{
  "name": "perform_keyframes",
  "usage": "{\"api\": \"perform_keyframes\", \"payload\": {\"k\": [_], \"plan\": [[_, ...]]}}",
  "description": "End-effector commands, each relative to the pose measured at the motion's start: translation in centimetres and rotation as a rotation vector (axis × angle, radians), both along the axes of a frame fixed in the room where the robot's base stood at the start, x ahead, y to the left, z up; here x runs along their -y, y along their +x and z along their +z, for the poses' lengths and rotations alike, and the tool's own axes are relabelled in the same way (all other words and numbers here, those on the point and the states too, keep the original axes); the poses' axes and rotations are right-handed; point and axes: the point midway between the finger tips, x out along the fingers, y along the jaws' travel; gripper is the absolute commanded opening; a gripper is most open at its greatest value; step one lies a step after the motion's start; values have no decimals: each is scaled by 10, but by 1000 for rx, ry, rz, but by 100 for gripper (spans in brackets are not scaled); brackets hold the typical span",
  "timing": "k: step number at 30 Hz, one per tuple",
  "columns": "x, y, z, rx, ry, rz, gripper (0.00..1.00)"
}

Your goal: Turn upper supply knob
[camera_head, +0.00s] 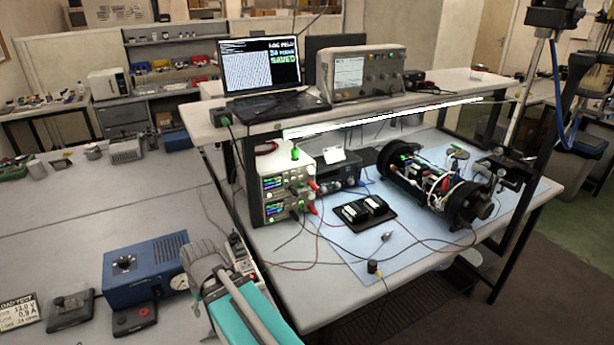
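The supply is a white stack of two units (287,192) on the bench, under the left end of the raised shelf. The upper unit (274,183) has a lit display, a dark knob (293,189) and red plugs at its right side. The lower unit (275,209) looks much the same. The knobs are small and their setting cannot be read. My teal and grey arm shows at the bottom, left of and nearer than the supply. I cannot make out my gripper or its fingers, and nothing visibly touches the supply.
A black cylinder assembly (433,187) lies on the blue mat (409,244). A laptop (262,75) and an oscilloscope (360,75) stand on the shelf. A blue box (146,269) stands left of my arm.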

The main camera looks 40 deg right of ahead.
Motion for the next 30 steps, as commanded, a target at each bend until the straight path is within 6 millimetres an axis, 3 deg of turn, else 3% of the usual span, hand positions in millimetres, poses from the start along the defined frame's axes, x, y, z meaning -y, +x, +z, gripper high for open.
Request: {"api": "perform_keyframes", "payload": {"k": [8, 17, 23, 30], "plan": [[33, 38, -2, 171, 170, 28, 73], [88, 78, 12, 436, 305, 32, 73], [137, 99, 27, 634, 344, 8, 73], [209, 113, 50, 878, 333, -47, 73]]}}
